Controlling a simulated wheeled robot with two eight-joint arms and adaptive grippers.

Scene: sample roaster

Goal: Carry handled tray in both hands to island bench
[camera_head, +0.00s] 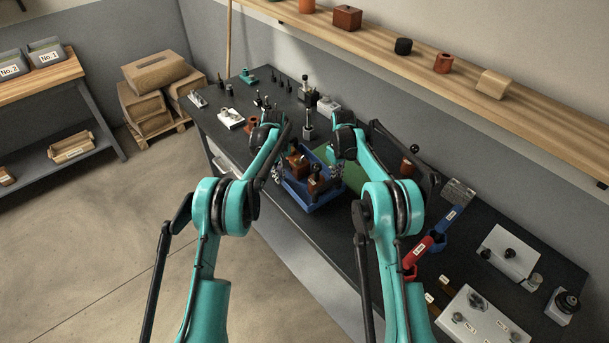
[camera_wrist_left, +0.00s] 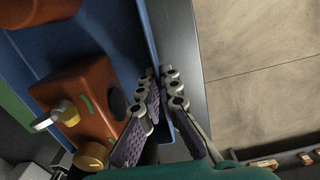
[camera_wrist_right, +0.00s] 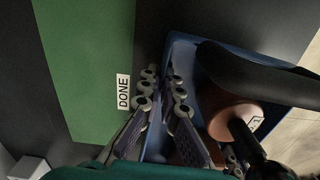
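The blue handled tray (camera_head: 316,202) stands on the dark bench between my two arms, holding orange-brown devices with black knobs. My left gripper (camera_head: 277,172) is at its left side. In the left wrist view the fingers (camera_wrist_left: 158,78) close from both sides on the tray wall (camera_wrist_left: 150,28), beside an orange-brown device (camera_wrist_left: 95,100). My right gripper (camera_wrist_right: 163,80) is at the opposite side, its fingers on both sides of the tray's blue edge (camera_wrist_right: 180,50) with little gap. I cannot tell which bench is the island bench.
A green mat (camera_wrist_right: 85,60) marked DONE lies beside the tray. Small black tools and a white scale (camera_head: 230,118) stand on the dark bench (camera_head: 480,215) behind. Red and blue holders (camera_head: 418,252) and white devices (camera_head: 510,250) are at right. Open floor (camera_head: 90,240) lies left.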

